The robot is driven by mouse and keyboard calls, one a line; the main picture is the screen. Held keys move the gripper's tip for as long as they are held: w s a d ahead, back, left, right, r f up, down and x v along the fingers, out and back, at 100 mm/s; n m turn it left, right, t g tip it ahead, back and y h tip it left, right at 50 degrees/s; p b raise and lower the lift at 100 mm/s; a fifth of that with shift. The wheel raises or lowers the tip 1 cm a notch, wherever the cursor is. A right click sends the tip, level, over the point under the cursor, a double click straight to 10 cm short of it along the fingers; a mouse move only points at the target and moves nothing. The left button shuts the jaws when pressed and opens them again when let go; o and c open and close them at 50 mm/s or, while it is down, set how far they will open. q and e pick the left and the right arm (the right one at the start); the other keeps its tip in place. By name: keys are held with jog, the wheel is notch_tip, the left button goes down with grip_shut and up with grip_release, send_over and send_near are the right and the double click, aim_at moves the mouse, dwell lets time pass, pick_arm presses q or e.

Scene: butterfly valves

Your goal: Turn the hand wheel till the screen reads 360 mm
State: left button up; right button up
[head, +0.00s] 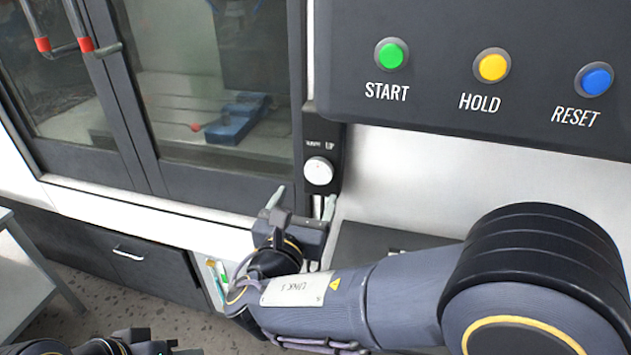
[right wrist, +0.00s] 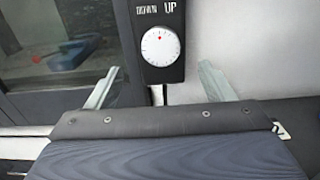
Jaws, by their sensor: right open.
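The hand wheel is a round white knob (head: 319,171) on a black plate, marked "UP" and a second word that is hard to read. It also shows at the top middle of the right wrist view (right wrist: 158,47), with a red dot near its top. My right gripper (head: 304,200) is open and empty, just below and in front of the knob, apart from it. In the right wrist view its two fingers (right wrist: 160,72) stand to either side below the knob. Part of my left gripper (head: 165,346) shows at the bottom left edge; its jaws are mostly cut off. No millimetre screen is in view.
A black panel (head: 440,120) with green START (head: 392,54), yellow HOLD (head: 492,66) and blue RESET (head: 594,80) buttons juts out at upper right. Glass machine doors (head: 150,90) with red-and-black handles (head: 64,48) stand at left. A dark ledge lies behind my right arm.

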aim_at(318, 173)
jog(key=p+x, duration=0.1)
jog(key=x, duration=0.6)
jog(key=shift+w+d, duration=0.1)
jog(key=shift+w, duration=0.15)
